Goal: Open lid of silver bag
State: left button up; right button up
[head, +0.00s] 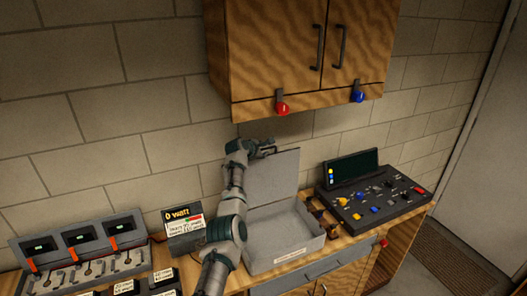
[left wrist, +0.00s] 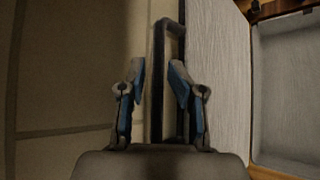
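The silver bag is a grey case on the wooden counter. Its lid (head: 272,177) stands raised, near upright, at the back of the open base (head: 285,238), which has a label on its front. My left gripper (head: 268,150) is at the top edge of the lid. In the left wrist view, my left gripper's fingers (left wrist: 158,72) are apart, with the dark bag handle (left wrist: 158,45) between them. A gap shows beside the bar, and I see no firm grip. The lid (left wrist: 217,75) and open base (left wrist: 287,90) show to the right there. My right gripper is not in view.
A dark control panel (head: 375,200) with knobs stands right of the bag. A labelled box (head: 185,230) and a device with several screens (head: 80,250) are left. A wooden cabinet (head: 300,60) hangs above. A brick wall is behind the lid.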

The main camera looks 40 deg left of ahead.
pick_arm(q)
jog(key=shift+a+f, duration=0.15)
jog(key=shift+a, duration=0.1)
jog(key=shift+s+d+r, duration=0.15)
jog(key=shift+d+r, duration=0.1)
jog(key=v, duration=1.1)
jog(key=shift+s, duration=0.35)
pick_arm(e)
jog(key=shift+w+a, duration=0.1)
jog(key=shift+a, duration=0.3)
pick_arm(q)
jog(key=shift+a+f, duration=0.1)
jog(key=shift+a, duration=0.05)
